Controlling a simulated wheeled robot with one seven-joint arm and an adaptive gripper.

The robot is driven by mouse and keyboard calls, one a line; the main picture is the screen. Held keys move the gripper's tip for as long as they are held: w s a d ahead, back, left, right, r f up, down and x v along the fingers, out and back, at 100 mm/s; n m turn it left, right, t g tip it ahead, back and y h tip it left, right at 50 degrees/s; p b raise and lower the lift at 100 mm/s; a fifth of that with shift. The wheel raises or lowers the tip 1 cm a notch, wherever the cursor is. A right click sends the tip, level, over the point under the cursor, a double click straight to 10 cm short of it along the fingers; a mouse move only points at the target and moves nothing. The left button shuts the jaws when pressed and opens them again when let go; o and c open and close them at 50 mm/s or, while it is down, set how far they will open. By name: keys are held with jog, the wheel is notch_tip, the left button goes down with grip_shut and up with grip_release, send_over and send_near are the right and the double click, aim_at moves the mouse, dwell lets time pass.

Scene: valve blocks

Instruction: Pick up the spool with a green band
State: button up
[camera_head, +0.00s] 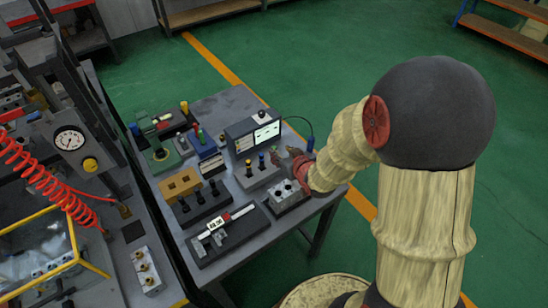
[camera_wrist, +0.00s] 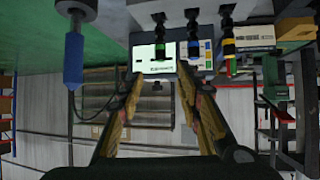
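In the wrist view, which looks upside down, several dark spools hang from the top edge. The left one has a green band (camera_wrist: 162,49); the middle one (camera_wrist: 193,22) carries a blue band, and the right one (camera_wrist: 228,22) a yellow band. My gripper (camera_wrist: 160,74) is open, its two tan fingers wide apart with nothing visibly held. The green-banded spool appears just beyond the gap between the fingertips, apart from them.
A screened instrument (camera_head: 253,133) stands behind the spool block. A block with holes (camera_head: 288,196) lies below my gripper. Another bench (camera_head: 165,275) with a red coiled hose (camera_head: 45,180) is at far left.

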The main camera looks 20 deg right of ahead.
jog(key=x, duration=0.3)
jog(key=b+x, duration=0.1)
jog(key=x, duration=0.2)
jog(key=f+b+x, duration=0.1)
jog(key=x, duration=0.1)
jog(key=shift+a+f, duration=0.1)
jog(key=shift+f, duration=0.1)
jog(key=shift+w, duration=0.1)
jog(key=c, duration=0.4)
grip_shut()
jog(key=shift+r, duration=0.1)
dwell(0.5)
